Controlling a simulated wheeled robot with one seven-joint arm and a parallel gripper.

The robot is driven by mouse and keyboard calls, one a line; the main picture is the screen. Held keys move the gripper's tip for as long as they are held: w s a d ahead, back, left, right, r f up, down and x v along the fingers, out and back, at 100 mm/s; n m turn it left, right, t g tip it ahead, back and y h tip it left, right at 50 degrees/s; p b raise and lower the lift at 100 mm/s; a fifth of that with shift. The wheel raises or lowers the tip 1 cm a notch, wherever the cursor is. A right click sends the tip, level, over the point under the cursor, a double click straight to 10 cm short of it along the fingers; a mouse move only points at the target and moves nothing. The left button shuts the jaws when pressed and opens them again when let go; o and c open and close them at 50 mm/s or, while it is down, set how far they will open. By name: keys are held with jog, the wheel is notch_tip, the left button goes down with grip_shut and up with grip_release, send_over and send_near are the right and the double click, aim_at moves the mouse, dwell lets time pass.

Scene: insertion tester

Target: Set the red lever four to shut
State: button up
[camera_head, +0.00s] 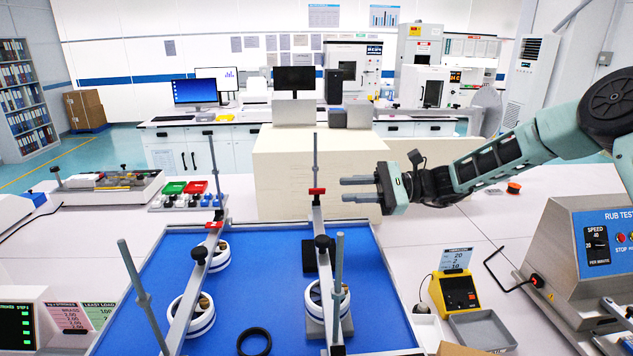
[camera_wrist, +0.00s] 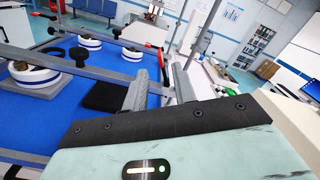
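A red lever (camera_head: 316,191) sits on the upper end of the right grey bar over the blue tray (camera_head: 265,240). A second red lever (camera_head: 214,224) sits on the left bar. No number shows on either, so I cannot tell which is four. My gripper (camera_head: 343,189) is open and empty, its two fingers pointing left toward the right bar's lever, a little apart from it. In the wrist view, my gripper (camera_wrist: 160,70) shows a gap between its fingers, and a red piece (camera_wrist: 157,47) lies beyond the fingertips.
White ring fixtures (camera_head: 192,316) and a black ring (camera_head: 254,341) sit on the tray. Upright grey rods (camera_head: 316,155) rise near the levers. A cream block (camera_head: 290,165) stands behind. A yellow device (camera_head: 459,293) and the rub tester (camera_head: 590,255) stand at right.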

aim_at(317, 190)
jog(key=a+p, duration=0.2)
jog(key=a, duration=0.4)
jog(key=shift+a+r, duration=0.15)
jog(key=shift+a, duration=0.05)
jog(key=shift+a+p, duration=0.4)
jog(key=shift+a, duration=0.4)
grip_shut()
